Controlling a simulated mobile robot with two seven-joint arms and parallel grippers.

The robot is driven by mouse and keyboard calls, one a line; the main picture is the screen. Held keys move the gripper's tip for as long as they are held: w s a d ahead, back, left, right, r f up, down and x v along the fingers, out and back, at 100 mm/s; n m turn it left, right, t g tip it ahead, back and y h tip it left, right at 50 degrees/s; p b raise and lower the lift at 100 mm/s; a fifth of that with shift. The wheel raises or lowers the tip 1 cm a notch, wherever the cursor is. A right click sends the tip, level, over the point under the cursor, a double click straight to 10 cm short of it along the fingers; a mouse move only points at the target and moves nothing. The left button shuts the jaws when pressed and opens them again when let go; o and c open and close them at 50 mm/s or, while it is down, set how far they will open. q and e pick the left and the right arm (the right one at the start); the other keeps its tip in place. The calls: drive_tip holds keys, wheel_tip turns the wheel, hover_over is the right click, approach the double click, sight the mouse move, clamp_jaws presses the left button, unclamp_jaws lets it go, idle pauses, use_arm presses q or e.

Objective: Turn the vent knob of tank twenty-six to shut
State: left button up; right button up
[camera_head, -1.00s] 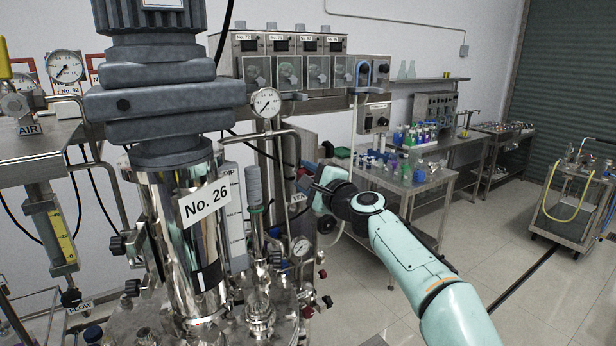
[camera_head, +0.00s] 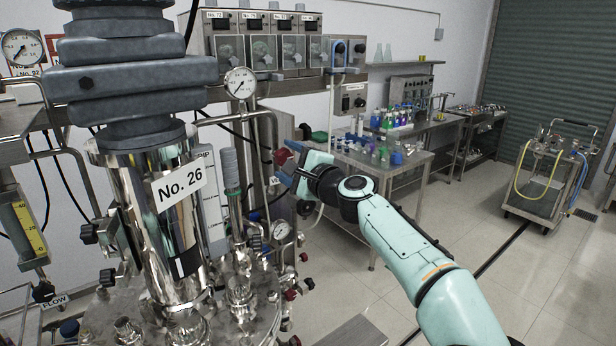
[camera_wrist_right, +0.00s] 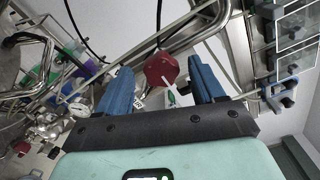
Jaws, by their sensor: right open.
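Tank twenty-six (camera_head: 190,225) is a shiny steel vessel labelled "No. 26", left of centre in the head view. A red knob (camera_head: 282,156) sits on the pipework right of it, partly behind my right gripper (camera_head: 291,170). In the right wrist view the same red knob (camera_wrist_right: 160,68) has a pale pointer with a green mark. My right gripper (camera_wrist_right: 160,66) is open, its blue fingers on either side of the knob in that view. I cannot tell whether they touch it. A tag beside the knob is mostly hidden by the gripper. My left gripper is not in view.
A pressure gauge (camera_head: 240,83) stands on a pipe close left of my gripper. A steel table (camera_head: 392,165) with coloured bottles is behind my right arm. A cart (camera_head: 548,180) with a yellow hose stands far right. The floor between is clear.

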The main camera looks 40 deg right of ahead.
use_arm(q)
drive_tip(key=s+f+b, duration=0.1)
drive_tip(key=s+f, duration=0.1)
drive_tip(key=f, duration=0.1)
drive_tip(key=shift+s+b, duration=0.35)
drive_tip(key=shift+b, duration=0.05)
use_arm(e)
drive_tip(key=s+a, duration=0.1)
drive_tip(key=s, duration=0.9)
drive_tip(key=shift+s+a, duration=0.15)
drive_tip(key=shift+s, duration=0.1)
